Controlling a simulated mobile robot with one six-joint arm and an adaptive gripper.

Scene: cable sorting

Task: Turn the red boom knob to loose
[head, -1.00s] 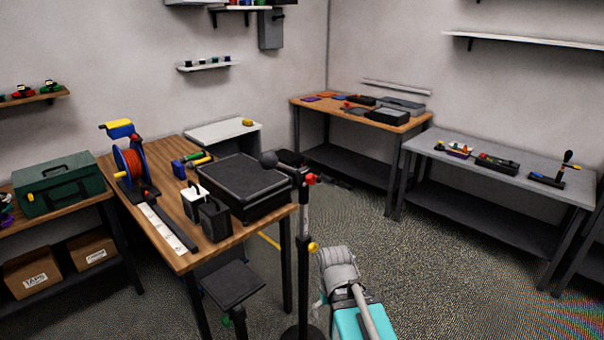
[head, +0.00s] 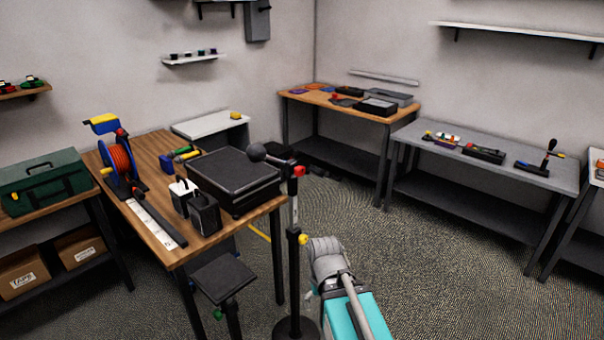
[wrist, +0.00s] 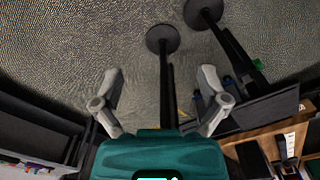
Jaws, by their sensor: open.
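The red boom knob (head: 299,171) sits at the top of a black upright stand (head: 294,270) in the head view. A short boom with a dark grey ball (head: 257,152) reaches left from it. The knob's setting is too small to tell. In the wrist view my gripper (wrist: 160,78) has its two grey fingers spread wide with nothing held. The stand's pole (wrist: 166,85) and round base (wrist: 162,39) show beyond and between the fingers, apart from them. The red knob does not show in the wrist view.
A yellow knob (head: 303,239) is lower on the stand. A grey bench (head: 500,182) is at the right. Open floor (head: 430,270) lies between.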

